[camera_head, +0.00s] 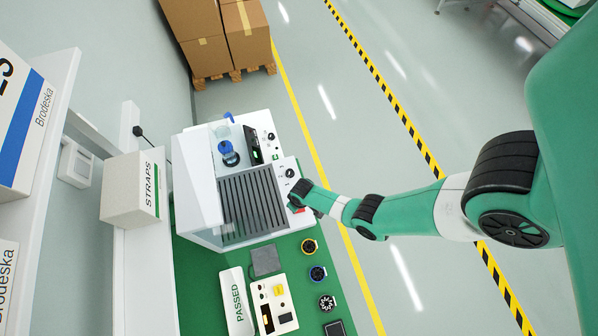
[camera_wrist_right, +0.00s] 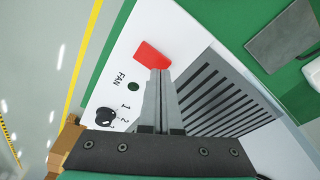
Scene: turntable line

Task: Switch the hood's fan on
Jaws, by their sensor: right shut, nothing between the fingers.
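The hood (camera_head: 206,196) is a white box with clear walls and a grey slatted grille (camera_head: 252,203), on the green bench top. Its white front panel, marked FAN (camera_wrist_right: 122,80), shows in the right wrist view with a red rocker-like part (camera_wrist_right: 152,55), a dark green round indicator (camera_wrist_right: 133,87) and a black knob (camera_wrist_right: 104,116) with numbers around it. My right gripper (camera_wrist_right: 160,73) is shut and empty. Its fingertips overlap the red part's lower edge in the picture; I cannot tell whether they touch. In the head view the right gripper (camera_head: 293,206) is at the hood's front edge.
Behind the hood stands a device (camera_head: 262,137) with a blue-capped bottle. Nearer are a PASSED box (camera_head: 237,302), a grey pad (camera_head: 264,261), a control box (camera_head: 283,298) and several round parts. A STRAPS box (camera_head: 133,188) is on the left. The floor right of the bench is clear.

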